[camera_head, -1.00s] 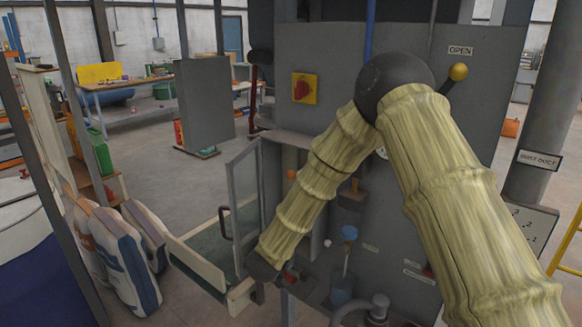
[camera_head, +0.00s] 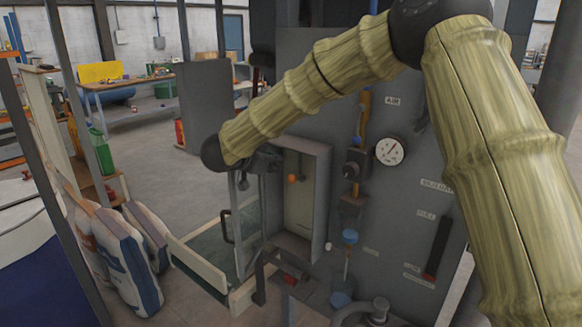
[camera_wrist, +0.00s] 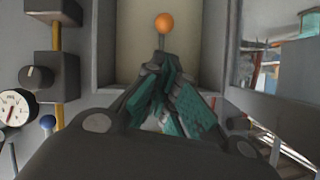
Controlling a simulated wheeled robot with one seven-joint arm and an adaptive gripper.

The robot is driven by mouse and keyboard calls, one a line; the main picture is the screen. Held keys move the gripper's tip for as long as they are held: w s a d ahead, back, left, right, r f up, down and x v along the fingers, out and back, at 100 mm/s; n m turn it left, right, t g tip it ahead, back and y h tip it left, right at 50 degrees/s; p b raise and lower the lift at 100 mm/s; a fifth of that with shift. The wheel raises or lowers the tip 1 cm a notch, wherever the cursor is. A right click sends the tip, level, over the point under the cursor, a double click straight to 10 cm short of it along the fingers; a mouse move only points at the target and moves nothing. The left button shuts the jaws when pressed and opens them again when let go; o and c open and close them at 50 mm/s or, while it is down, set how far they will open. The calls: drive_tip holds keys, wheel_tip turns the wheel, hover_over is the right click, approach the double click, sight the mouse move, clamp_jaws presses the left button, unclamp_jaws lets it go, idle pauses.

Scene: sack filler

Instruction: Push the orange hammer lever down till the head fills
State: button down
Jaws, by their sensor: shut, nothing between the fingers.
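The orange hammer lever shows as a round orange knob (camera_head: 291,178) on a short dark stem, inside the open recess of the grey machine. It also shows in the wrist view (camera_wrist: 164,23), at the top middle against the pale back wall. My gripper (camera_head: 272,163) is at the recess's upper left edge in the head view. In the wrist view my gripper (camera_wrist: 162,62) is shut and empty, its fingers together just below the knob in the picture. Whether the fingertips touch the lever's stem cannot be told.
A framed door (camera_head: 245,225) with a handle stands open left of the recess. A pressure gauge (camera_head: 389,151), a blue knob (camera_head: 350,236) and pipes are on the panel to the right. Filled sacks (camera_head: 128,262) lean at the left. Open floor lies behind them.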

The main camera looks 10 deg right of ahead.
sight(293, 179)
drive_tip(key=p+x, duration=0.3)
drive_tip(key=x, duration=0.7)
drive_tip(key=shift+s+d, duration=0.1)
drive_tip(key=shift+d, duration=0.15)
